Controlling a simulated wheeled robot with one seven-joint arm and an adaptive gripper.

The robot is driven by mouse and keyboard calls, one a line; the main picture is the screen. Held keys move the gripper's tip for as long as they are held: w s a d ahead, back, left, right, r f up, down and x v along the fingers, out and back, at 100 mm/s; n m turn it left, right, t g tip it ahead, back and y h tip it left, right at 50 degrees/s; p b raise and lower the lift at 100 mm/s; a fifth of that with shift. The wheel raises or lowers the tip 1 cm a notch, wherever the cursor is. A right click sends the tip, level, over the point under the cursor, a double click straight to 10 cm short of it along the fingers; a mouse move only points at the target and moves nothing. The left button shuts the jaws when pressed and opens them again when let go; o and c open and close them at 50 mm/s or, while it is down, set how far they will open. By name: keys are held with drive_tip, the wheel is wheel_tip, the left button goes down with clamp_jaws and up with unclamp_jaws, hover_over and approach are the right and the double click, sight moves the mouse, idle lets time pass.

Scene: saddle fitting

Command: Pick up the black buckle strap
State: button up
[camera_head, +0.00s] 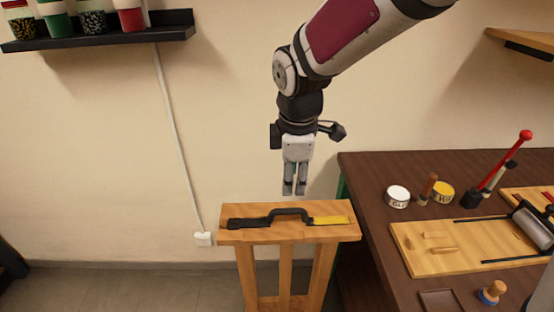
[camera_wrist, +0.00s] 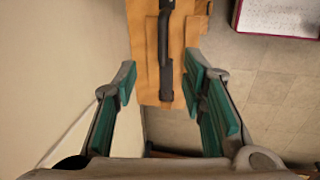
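The black buckle strap (camera_head: 290,212) lies along the top of a narrow wooden stand (camera_head: 290,234), with a raised arch in its middle. In the wrist view, the strap (camera_wrist: 165,50) runs lengthwise between and beyond the fingers of my gripper (camera_wrist: 160,75). The fingers are spread apart with nothing between them. The yellow piece is not in the wrist view.
A dark brown table (camera_head: 365,175) stands close right of the stand, with a wooden board (camera_head: 415,262), jars, tools and a red-knobbed lever (camera_head: 505,165). A black shelf (camera_head: 110,38) with cups is on the wall at upper left. The floor left of the stand is clear.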

sight(289, 209)
drive_tip(key=f, duration=0.2)
drive_tip(key=w+f, duration=0.1)
drive_tip(key=f, duration=0.5)
drive_tip(key=shift+w+a+f, duration=0.1)
drive_tip(key=shift+w+f, duration=0.1)
drive_tip(key=shift+w, duration=0.15)
drive_tip(key=shift+w+f, duration=0.15)
drive_tip(key=shift+f, duration=1.2)
drive_tip(key=shift+w+f, duration=0.15)
drive_tip(key=shift+f, duration=1.15)
clamp_jaws()
